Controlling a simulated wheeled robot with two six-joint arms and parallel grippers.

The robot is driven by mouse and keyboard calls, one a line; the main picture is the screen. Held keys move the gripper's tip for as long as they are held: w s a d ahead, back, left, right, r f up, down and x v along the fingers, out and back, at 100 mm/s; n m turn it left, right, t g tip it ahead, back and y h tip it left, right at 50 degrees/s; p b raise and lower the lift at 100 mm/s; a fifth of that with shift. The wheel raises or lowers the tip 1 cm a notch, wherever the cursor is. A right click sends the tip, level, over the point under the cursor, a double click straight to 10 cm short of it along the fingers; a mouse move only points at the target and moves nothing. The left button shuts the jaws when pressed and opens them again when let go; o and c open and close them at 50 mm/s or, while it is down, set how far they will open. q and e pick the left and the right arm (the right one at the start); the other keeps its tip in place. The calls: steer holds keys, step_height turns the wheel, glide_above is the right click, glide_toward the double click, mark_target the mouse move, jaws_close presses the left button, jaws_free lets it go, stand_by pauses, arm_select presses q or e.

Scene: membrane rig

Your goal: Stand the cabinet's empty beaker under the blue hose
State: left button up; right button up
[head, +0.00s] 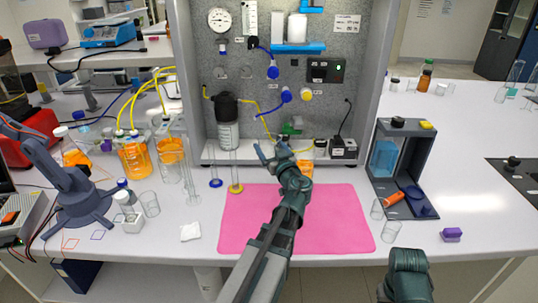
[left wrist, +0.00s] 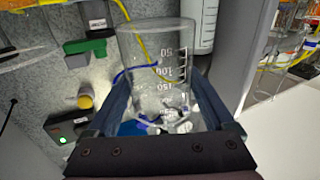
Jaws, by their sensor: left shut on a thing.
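My left gripper (head: 268,152) reaches into the cabinet (head: 183,75), low in front of its grey back panel. In the left wrist view the gripper (left wrist: 160,85) is shut on a clear, graduated beaker (left wrist: 150,48), with a finger on each side. The beaker looks empty; its glass is hard to make out in the head view. A blue hose (head: 274,104) hangs from a blue fitting on the panel, above the gripper. A blue line shows through the glass in the wrist view; I cannot tell whether it is inside or behind. My right gripper is out of frame.
A black box (head: 343,148) sits at the cabinet's right. The pink mat (head: 345,215) in front is mostly clear. Glass cylinders (head: 235,172) stand left.

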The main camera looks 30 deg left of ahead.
arm_select(q)
steer(key=x, duration=1.4)
steer(key=shift+s+a+b, duration=0.2)
steer(key=shift+s+b, duration=0.05)
steer(key=shift+b, duration=0.1)
jaws_close()
steer(key=shift+w+a, duration=0.3)
steer(key=shift+a, duration=0.3)
steer(key=shift+f, duration=0.25)
steer(key=shift+w+a+f+b, duration=0.1)
steer(key=shift+f+b, duration=0.95)
steer(key=shift+s+f+b, duration=0.2)
steer(key=shift+f+b, duration=0.25)
steer(key=shift+b, duration=0.15)
steer(key=shift+f+b, duration=0.35)
